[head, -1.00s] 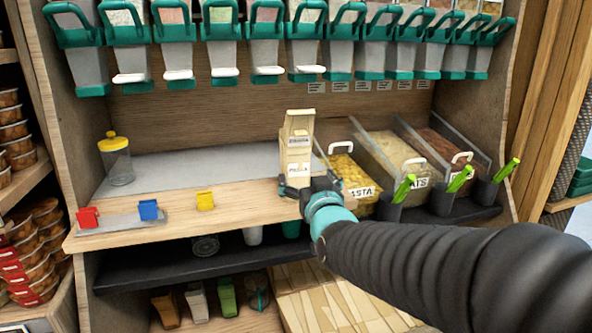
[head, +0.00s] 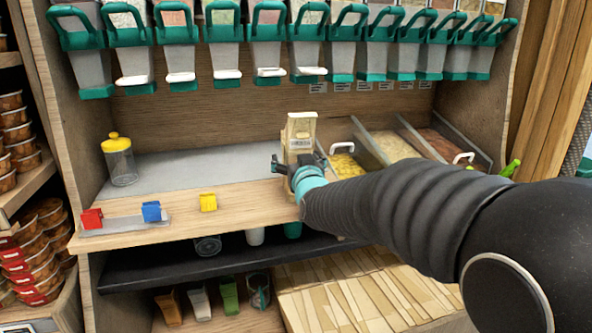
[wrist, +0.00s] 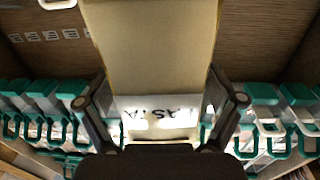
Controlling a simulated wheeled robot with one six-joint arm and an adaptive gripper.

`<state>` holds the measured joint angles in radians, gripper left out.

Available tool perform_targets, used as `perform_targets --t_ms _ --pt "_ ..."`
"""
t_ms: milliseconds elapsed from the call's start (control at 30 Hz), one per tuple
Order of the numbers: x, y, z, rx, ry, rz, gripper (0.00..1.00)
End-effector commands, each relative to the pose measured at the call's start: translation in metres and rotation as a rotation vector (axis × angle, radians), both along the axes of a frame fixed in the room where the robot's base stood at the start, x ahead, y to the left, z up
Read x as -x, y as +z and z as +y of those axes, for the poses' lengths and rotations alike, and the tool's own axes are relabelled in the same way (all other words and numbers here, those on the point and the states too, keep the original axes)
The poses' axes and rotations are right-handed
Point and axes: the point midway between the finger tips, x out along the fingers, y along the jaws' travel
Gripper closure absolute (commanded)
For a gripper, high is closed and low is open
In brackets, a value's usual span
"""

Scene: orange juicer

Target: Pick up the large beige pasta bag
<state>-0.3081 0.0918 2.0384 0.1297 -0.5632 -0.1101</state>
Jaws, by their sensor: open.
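The beige pasta bag (head: 300,128) stands upright on the wooden counter, with its top folded and open-looking in the head view. My gripper (head: 298,164) is in front of its lower half, with the fingers spread wide to either side and hiding that part. In the wrist view the bag (wrist: 152,45) fills the middle, with a white label reading as pasta, upside down. The two fingers of my gripper (wrist: 163,95) flank the bag. I cannot tell whether either finger touches it.
A bin of yellow pasta (head: 345,167) stands close to the bag's right. A jar with a yellow lid (head: 119,159) stands far left. Green-handled dispensers (head: 270,40) hang above.

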Motion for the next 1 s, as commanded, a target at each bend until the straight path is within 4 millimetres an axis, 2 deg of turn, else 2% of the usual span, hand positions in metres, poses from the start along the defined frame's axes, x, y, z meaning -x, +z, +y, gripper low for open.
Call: perform_targets --t_ms 267,367,500,567,1000 --pt "-0.0028 -0.0003 0.0006 0.000 0.000 0.000 0.07" --pt "-0.0028 -0.0003 0.0006 0.000 0.000 0.000 0.30" --pt "-0.0027 -0.0003 0.0006 0.000 0.000 0.000 0.65" --pt "-0.0027 -0.0003 0.0006 0.000 0.000 0.000 0.77" --pt "-0.0028 0.0071 0.0006 -0.002 0.000 -0.003 0.78"
